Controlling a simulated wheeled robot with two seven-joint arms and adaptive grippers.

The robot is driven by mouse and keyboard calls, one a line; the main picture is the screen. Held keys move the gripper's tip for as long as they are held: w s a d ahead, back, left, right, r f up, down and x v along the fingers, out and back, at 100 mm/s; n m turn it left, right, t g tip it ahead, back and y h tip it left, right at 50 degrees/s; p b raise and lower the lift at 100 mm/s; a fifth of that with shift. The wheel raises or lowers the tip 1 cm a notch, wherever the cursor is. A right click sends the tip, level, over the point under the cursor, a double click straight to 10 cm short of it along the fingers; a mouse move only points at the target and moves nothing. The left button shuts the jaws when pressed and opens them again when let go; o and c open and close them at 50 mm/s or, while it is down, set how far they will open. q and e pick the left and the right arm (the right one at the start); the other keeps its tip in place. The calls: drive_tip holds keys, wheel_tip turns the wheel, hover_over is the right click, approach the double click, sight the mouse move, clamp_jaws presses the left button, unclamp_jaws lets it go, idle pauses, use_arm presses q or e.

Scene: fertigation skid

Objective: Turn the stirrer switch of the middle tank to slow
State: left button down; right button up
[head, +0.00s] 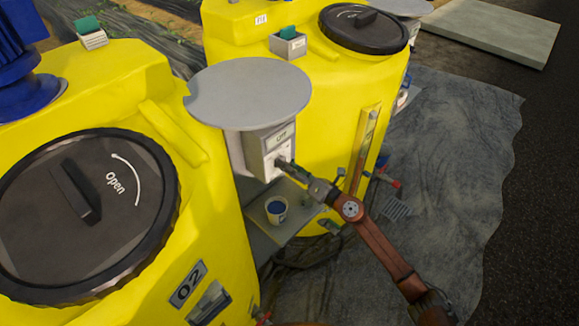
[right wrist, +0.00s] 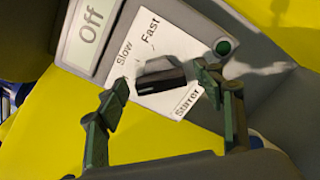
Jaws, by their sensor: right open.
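The stirrer control box (head: 263,150) is grey, under a round grey plate, in front of the back yellow tank (head: 345,85). In the right wrist view its display (right wrist: 90,35) reads "Off". Its white label (right wrist: 165,45) carries "Slow", "Fast" and "Stirrer". The black stirrer switch (right wrist: 160,77) sits on that label. My right gripper (head: 283,162) is at the front of the box. In the right wrist view its green fingers (right wrist: 163,82) are open, one on each side of the switch; contact cannot be told. My left gripper is not in view.
A yellow tank marked 02 (head: 187,283) with a black "Open" lid (head: 85,215) stands close on the left. A small blue-and-white cup (head: 276,211) stands below the box. Grey sheeting (head: 455,150) lies clear at right.

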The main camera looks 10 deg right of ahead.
drive_tip(key=shift+w+a, duration=0.15)
drive_tip(key=shift+c, duration=0.2)
drive_tip(key=c, duration=1.1)
